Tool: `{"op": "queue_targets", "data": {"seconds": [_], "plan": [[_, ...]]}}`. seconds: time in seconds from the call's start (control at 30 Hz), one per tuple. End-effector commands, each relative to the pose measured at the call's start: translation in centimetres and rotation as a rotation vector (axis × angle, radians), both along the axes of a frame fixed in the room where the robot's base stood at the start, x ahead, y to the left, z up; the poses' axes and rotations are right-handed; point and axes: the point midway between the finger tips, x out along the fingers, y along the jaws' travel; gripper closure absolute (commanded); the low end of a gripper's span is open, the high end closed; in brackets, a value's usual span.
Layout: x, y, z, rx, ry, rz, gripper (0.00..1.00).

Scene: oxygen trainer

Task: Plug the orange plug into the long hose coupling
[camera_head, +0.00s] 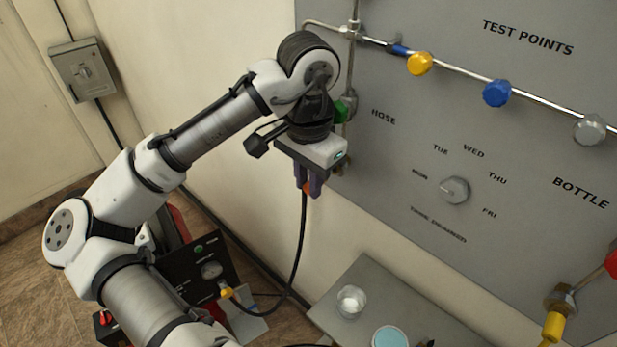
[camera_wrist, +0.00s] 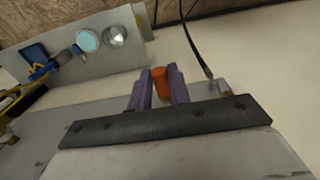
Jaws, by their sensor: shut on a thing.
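My gripper (camera_head: 311,186) is shut on the orange plug (camera_wrist: 160,83). The plug shows between the two purple fingers in the wrist view, and only a small part of it shows in the head view. A black hose (camera_head: 301,240) hangs from below the fingers and curves down to a yellow fitting (camera_head: 226,292) at a black box. The gripper is in front of the grey panel's left edge, below the HOSE label. I cannot make out the long hose coupling for certain; my wrist and gripper hide part of the panel edge.
The grey panel (camera_head: 400,240) carries a pipe with yellow (camera_head: 419,63) and blue (camera_head: 496,93) knobs and a dial (camera_head: 454,190). A green knob (camera_head: 341,111) is close behind my wrist.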

Motion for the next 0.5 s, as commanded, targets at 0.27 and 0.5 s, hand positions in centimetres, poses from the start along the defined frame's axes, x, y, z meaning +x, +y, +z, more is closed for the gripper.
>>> {"op": "queue_targets", "data": {"seconds": [0.27,0.5], "plan": [[0.12,-0.11,0.01,0.000,0.000,0.000,1.00],[0.47,-0.41,0.01,-0.001,0.001,0.000,1.00]]}}
